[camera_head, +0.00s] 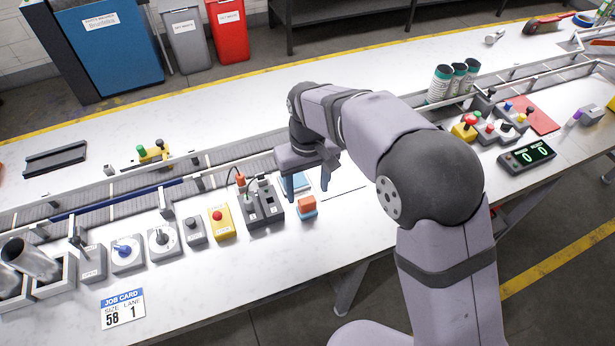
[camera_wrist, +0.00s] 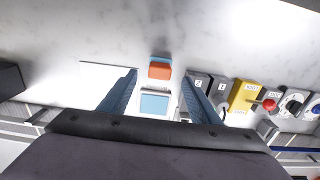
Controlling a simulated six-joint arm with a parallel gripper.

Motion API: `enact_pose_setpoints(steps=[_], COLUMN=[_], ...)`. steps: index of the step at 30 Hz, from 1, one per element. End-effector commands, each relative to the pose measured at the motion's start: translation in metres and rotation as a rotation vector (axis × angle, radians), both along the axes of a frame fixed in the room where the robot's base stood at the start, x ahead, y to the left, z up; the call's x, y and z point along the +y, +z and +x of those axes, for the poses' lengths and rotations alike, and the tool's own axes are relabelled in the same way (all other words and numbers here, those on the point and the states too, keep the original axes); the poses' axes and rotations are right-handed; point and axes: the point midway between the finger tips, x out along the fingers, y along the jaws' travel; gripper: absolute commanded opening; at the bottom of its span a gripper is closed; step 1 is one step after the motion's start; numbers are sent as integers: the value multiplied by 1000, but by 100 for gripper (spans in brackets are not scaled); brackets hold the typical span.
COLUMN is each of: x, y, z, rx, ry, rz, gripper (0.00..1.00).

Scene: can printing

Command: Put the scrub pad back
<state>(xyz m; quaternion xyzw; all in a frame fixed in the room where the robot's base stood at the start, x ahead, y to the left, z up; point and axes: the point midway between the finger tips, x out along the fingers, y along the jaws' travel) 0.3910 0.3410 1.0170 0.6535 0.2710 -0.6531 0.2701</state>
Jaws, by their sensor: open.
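A small block (camera_head: 307,203), orange on top with a blue-grey base, stands on the white bench just in front of my gripper; I take it to be the scrub pad. The block also shows in the wrist view (camera_wrist: 160,69), just beyond my fingertips. My gripper (camera_head: 306,186) is open and empty, pointing down, with its blue fingers apart. In the wrist view my gripper (camera_wrist: 158,78) has a light blue square in a pale frame (camera_wrist: 155,103) between its fingers. I cannot tell whether that square is a holder. My gripper partly hides it in the head view.
A grey double unit (camera_head: 262,203) with an orange plug and cables is close left of the block. A yellow box with a red button (camera_head: 221,222) stands further left. A white sheet (camera_head: 346,184) lies to the right. The conveyor runs behind.

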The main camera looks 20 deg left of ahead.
Motion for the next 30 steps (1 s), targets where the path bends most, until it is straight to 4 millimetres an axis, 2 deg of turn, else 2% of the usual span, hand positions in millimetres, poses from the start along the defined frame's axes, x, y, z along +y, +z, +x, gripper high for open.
enact_pose_setpoints(steps=[3,9,22,26,29,30], x=[0,0,-6,-31,-69,-88], y=[19,41,48,47,46,44], z=[0,0,2,9,15,17], rx=[-3,-1,1,0,0,0], ry=[0,0,-10,-59,-132,-169], rz=[3,1,-1,0,-1,-1], gripper=[57,57,57,57,57,57])
